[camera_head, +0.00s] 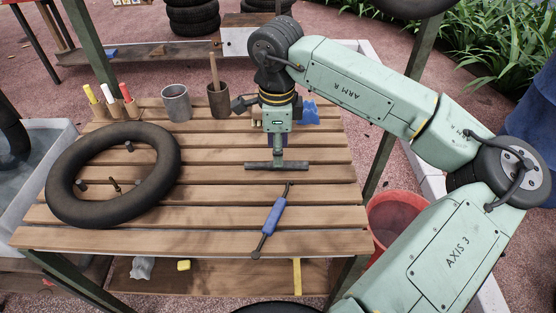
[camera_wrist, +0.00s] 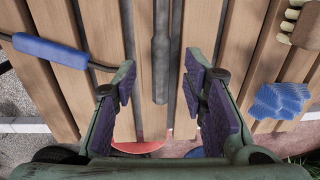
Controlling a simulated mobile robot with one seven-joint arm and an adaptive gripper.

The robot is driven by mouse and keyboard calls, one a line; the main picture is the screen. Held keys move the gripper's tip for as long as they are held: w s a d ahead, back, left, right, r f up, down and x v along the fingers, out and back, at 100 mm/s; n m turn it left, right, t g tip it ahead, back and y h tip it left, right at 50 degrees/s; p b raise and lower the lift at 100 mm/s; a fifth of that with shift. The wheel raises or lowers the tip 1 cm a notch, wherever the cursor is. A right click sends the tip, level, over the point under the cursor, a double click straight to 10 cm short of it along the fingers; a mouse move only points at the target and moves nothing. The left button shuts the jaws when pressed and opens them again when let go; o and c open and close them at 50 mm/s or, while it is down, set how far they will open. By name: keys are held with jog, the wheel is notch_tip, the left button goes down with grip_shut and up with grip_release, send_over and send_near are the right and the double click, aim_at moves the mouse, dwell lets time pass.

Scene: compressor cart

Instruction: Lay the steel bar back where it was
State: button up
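The steel bar (camera_head: 258,166) is dark grey and lies flat, left to right, across the middle of the slatted wooden table. My gripper (camera_head: 277,157) points straight down over the bar's middle. In the wrist view, the bar (camera_wrist: 160,65) runs from the top edge down between my two fingers (camera_wrist: 158,86), its near end in sight. The fingers are spread apart, with a clear gap on each side of the bar. The bar seems to rest on the slats; the near finger hides part of it in the head view.
A blue-handled tool (camera_head: 274,217) lies in front of the bar. A black tyre ring (camera_head: 60,185) lies left. A grey cup (camera_head: 176,104), brown cup (camera_head: 218,100) and markers (camera_head: 107,94) stand at the back. A blue crumpled thing (camera_head: 309,112) lies behind. A red bucket (camera_head: 385,222) stands beyond the right edge.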

notch_tip(320, 180, up, 7)
jog(key=b, duration=0.1)
jog(key=shift+s+r, duration=0.2)
jog(key=shift+s, duration=0.05)
dwell(0.3)
